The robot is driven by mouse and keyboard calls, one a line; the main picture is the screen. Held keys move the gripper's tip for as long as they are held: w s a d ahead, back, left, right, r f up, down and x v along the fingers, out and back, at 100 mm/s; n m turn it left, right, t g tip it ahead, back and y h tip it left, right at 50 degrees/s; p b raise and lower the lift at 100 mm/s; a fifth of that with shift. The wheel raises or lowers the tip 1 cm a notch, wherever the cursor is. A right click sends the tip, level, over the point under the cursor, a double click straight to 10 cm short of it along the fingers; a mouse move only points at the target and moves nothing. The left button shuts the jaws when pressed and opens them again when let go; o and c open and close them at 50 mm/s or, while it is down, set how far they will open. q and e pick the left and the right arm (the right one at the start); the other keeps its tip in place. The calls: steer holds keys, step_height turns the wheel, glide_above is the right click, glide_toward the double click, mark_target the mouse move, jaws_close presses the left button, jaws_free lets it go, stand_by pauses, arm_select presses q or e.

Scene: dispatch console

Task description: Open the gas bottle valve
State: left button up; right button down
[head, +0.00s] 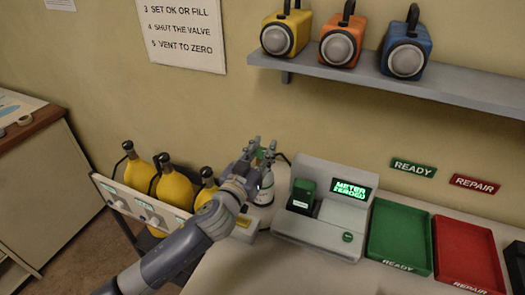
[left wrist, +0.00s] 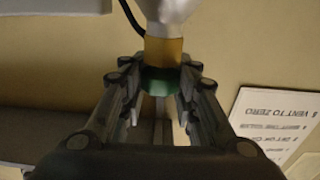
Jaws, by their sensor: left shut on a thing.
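My left gripper (head: 262,150) reaches in over the bench beside the meter. It is shut on a green valve knob (left wrist: 160,84), which shows between its fingers in the left wrist view. A brass fitting (left wrist: 163,51) and a pale grey part (left wrist: 170,12) adjoin the knob there. In the head view a small grey gas bottle (head: 266,188) stands upright just below the gripper, partly hidden by the wrist. The knob's turned position cannot be told. My right gripper does not show.
The grey meter (head: 320,235) reads METER ZEROED, right of the gripper. A green READY tray (head: 371,228) and red REPAIR tray (head: 439,250) lie further right. Yellow bottles (head: 174,188) stand in a rack at left. A shelf (head: 440,92) with three lamps hangs above.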

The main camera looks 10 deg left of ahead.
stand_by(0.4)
arm_select(q)
steer(key=o, duration=1.1)
steer(key=shift+s, duration=0.1)
steer(key=v, duration=1.2)
